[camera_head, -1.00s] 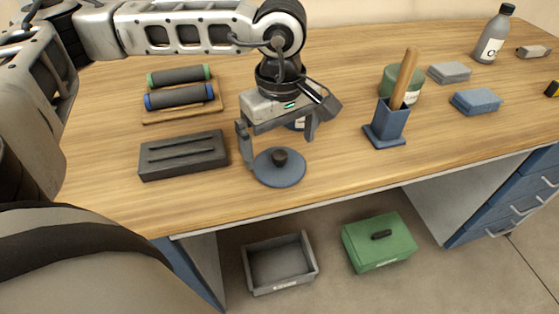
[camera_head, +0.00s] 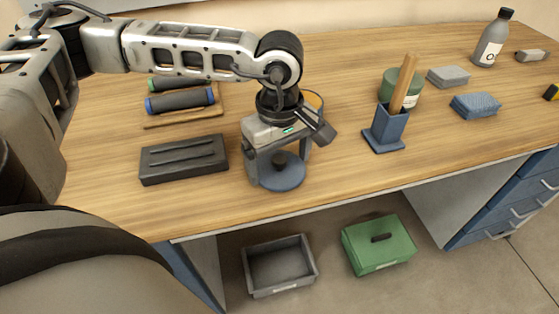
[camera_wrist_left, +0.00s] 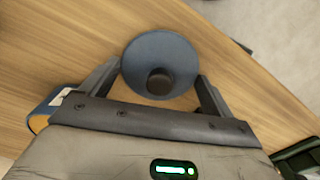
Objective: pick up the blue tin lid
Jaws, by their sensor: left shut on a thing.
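The blue tin lid (camera_head: 284,179) is a round, flat disc with a dark knob in its middle. It lies at the front of the wooden bench, seemingly still on or very near the top. My left gripper (camera_head: 280,168) points down over it, with one finger on each side of its rim. In the left wrist view the lid (camera_wrist_left: 136,72) sits between the two fingers (camera_wrist_left: 161,74), which are shut on its edges. Part of the lid is hidden behind the fingers in the head view. My right gripper is not in view.
A dark grey slotted block (camera_head: 184,160) lies left of the gripper. A blue holder (camera_head: 387,130) with a wooden handle stands to the right, near a green tin (camera_head: 412,92). The bench's front edge is close. A grey bin (camera_head: 280,267) and green box (camera_head: 378,245) stand below.

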